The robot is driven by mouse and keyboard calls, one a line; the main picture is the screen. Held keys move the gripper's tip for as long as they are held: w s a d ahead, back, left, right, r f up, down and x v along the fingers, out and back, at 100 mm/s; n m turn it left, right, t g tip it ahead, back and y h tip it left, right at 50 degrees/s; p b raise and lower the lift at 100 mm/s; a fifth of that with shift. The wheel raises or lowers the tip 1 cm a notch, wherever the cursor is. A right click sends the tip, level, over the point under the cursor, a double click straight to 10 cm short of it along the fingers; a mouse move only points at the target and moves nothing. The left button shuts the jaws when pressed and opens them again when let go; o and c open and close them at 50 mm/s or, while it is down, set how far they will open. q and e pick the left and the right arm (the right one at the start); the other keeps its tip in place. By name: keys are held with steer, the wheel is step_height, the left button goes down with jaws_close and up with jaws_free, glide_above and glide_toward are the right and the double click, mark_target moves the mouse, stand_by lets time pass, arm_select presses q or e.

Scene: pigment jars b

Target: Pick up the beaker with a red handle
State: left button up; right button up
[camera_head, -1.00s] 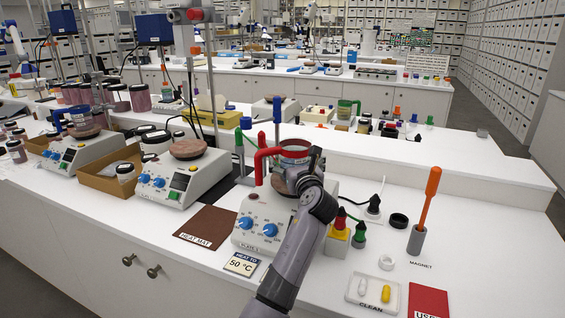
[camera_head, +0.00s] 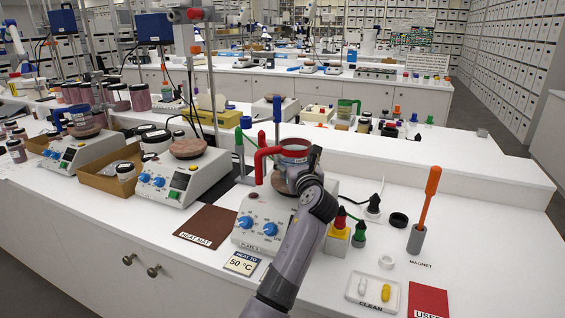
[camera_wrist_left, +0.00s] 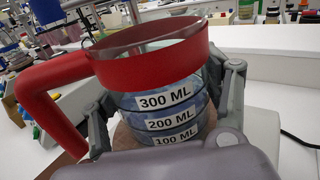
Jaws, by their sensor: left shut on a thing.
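The beaker with a red handle (camera_head: 294,152) stands over the hot plate with blue knobs (camera_head: 246,240) in the head view. In the left wrist view the beaker (camera_wrist_left: 165,95) shows a red rim band, a red handle (camera_wrist_left: 45,90) at left, and labels reading 300, 200 and 100 ML. My left gripper (camera_wrist_left: 165,120) is shut on the beaker, with one finger on each side of its body. In the head view my left gripper (camera_head: 306,178) is partly hidden by its own wrist. I cannot tell whether the beaker's base touches the plate. My right gripper is not in view.
A brown heat mat (camera_head: 207,226) and a 50 °C card (camera_head: 242,264) lie left of my arm. A bottle rack (camera_head: 338,236), a magnet wand (camera_head: 422,215) and a CLEAN tray (camera_head: 373,292) are to the right. Blue and green posts stand beside the beaker.

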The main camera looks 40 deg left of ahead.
arm_select(q)
steer(key=shift+c, duration=1.4)
steer(key=shift+r, duration=0.1)
